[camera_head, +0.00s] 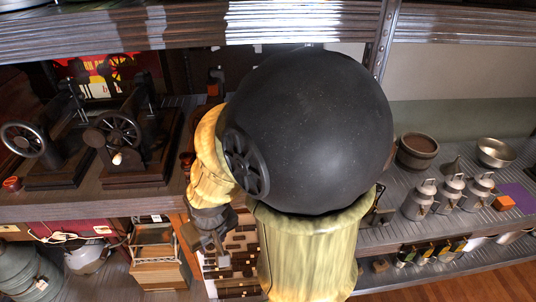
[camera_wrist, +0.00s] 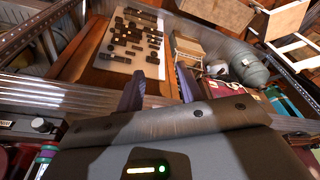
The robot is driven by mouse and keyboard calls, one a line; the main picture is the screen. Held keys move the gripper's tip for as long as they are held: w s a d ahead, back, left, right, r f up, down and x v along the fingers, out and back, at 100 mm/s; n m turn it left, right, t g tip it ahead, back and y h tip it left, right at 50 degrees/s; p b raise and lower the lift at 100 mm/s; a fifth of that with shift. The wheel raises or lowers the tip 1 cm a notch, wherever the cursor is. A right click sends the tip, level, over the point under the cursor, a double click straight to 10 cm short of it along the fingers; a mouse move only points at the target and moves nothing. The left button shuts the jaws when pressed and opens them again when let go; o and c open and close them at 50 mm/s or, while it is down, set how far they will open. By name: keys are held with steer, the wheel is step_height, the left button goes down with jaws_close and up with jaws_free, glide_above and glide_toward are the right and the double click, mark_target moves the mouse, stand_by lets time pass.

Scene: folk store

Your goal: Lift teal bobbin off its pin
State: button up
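My gripper (camera_head: 220,248) hangs at the end of my yellow arm, in front of the shelf and left of my own black body part. In the wrist view the two dark fingers (camera_wrist: 160,88) stand apart with nothing visible between them, so it is open. I cannot make out a teal bobbin or its pin for certain in either view.
Two hand-crank sewing machines (camera_head: 137,140) stand on the left shelf. Metal cans (camera_head: 420,200), a dark wooden tub (camera_head: 416,152) and a metal bowl (camera_head: 495,152) stand on the right shelf. A pale board with several dark pieces (camera_wrist: 118,70) lies beyond my fingers. A shelf post (camera_head: 386,40) rises behind.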

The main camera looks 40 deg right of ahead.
steer(key=shift+o, duration=2.4)
steer(key=shift+w+r, duration=0.1)
steer(key=shift+w, duration=0.1)
steer(key=w+d+r+m+t+h+p, duration=0.1)
steer(key=w+d+m+t+h, duration=0.2)
steer(key=w, duration=0.4)
steer(key=w+d+m+t+h+p, duration=0.1)
steer(key=w+m+t, duration=0.1)
steer(key=w+m, duration=0.35)
steer(key=s+d+r+m+g+h, duration=0.4)
steer(key=d+r+m+h, duration=0.2)
steer(key=d+h, duration=0.3)
steer(key=shift+s+d+m+h, duration=0.35)
steer(key=shift+s+m+h, duration=0.1)
steer(key=shift+h, duration=0.75)
